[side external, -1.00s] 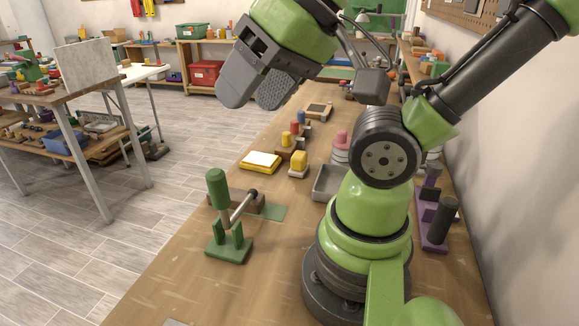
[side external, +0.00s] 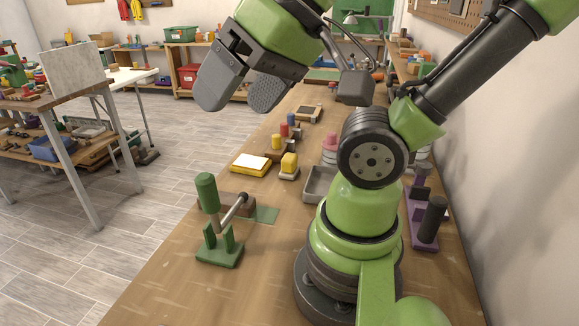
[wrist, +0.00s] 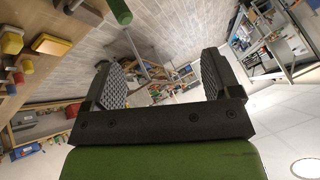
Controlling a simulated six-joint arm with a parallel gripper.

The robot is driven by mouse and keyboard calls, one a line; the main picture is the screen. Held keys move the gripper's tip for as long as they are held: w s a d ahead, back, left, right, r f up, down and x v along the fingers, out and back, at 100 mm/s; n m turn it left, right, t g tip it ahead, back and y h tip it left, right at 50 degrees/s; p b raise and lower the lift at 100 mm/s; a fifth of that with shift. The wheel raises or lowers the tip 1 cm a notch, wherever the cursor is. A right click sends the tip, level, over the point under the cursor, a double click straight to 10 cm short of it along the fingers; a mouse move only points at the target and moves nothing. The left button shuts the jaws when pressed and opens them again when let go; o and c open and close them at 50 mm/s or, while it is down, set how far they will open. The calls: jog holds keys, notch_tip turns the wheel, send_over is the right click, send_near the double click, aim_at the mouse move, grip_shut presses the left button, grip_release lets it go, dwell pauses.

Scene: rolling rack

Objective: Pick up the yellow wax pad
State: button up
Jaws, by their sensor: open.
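A flat yellow pad with a white top (side external: 251,164) lies on the wooden bench, left of the middle in the side view. I take it for the yellow wax pad. A smaller yellow block (side external: 289,161) on a wooden base stands just to its right. My gripper (side external: 243,92) is open and empty, high above the bench, and appears above the pad in the side view. In the wrist view my gripper (wrist: 160,75) has its two textured fingers wide apart with nothing between them. A yellow-edged piece (wrist: 50,45) shows at the upper left there; I cannot tell whether it is the pad.
A green toggle-clamp-like fixture (side external: 218,230) stands at the bench's left edge, nearer the camera. A grey tray (side external: 319,184) and a pink-topped stack (side external: 329,150) stand right of the pad. Coloured pegs (side external: 288,128) stand behind. The front of the bench is bare.

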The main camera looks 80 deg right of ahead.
jog(key=w+d+g+h, duration=0.2)
jog(key=w+d, duration=0.5)
jog(key=n+g, duration=0.3)
jog(key=g, duration=0.2)
send_near(290, 156)
jog(key=shift+w+d, duration=0.15)
jog(key=shift+w, duration=0.2)
notch_tip(290, 156, down, 5)
jog(key=shift+s+d+r, duration=0.1)
jog(key=shift+s+r, duration=0.05)
jog(key=shift+r, duration=0.05)
jog(key=f, duration=0.5)
jog(key=shift+a+f, duration=0.3)
jog(key=shift+f, duration=0.1)
jog(key=c, duration=1)
